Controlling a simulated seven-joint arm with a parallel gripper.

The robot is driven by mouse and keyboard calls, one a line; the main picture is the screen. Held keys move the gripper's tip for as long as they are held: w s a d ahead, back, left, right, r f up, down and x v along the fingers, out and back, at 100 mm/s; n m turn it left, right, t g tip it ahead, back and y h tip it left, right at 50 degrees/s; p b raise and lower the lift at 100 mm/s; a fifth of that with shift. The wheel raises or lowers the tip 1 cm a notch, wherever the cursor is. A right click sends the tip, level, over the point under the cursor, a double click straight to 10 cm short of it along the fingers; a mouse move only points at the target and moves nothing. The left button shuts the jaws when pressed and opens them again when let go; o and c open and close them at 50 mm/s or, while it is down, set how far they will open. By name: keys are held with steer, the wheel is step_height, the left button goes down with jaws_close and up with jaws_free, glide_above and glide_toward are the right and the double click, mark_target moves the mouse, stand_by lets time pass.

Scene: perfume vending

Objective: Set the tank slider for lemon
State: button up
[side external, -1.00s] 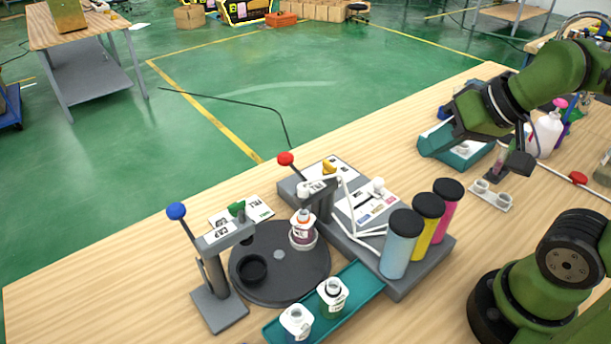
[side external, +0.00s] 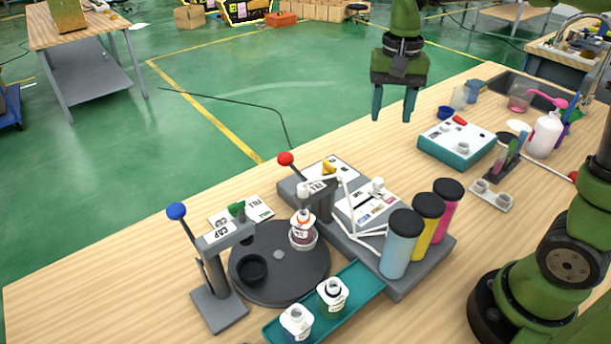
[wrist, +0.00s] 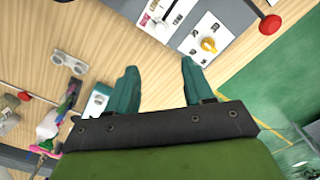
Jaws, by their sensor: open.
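The slider panel (side external: 368,203) is a white plate with coloured labels on the grey filling station (side external: 420,262). Its white slider knob (side external: 377,185) stands at the panel's back right end. A blue tank (side external: 401,244), a yellow tank (side external: 427,224) and a pink tank (side external: 447,208) stand in a row beside it. My gripper (side external: 392,117) is open and empty, pointing down, high above and behind the station. In the wrist view, the panel (wrist: 178,15) shows at the top edge, partly cut off, beyond my open fingers (wrist: 158,67).
A yellow dial (side external: 328,167) and a red-knobbed lever (side external: 285,159) stand near the panel. A black turntable (side external: 290,290) holds a bottle (side external: 303,231). A blue-knobbed capping lever (side external: 176,211) stands left. A teal box (side external: 455,147) sits right, near a small cup holder (side external: 491,195).

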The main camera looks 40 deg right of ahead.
mark_target(379, 180)
step_height(379, 180, down, 17)
steer(key=shift+r, duration=0.15)
steer(key=shift+c, duration=0.5)
jaws_close()
steer(key=shift+a, duration=0.1)
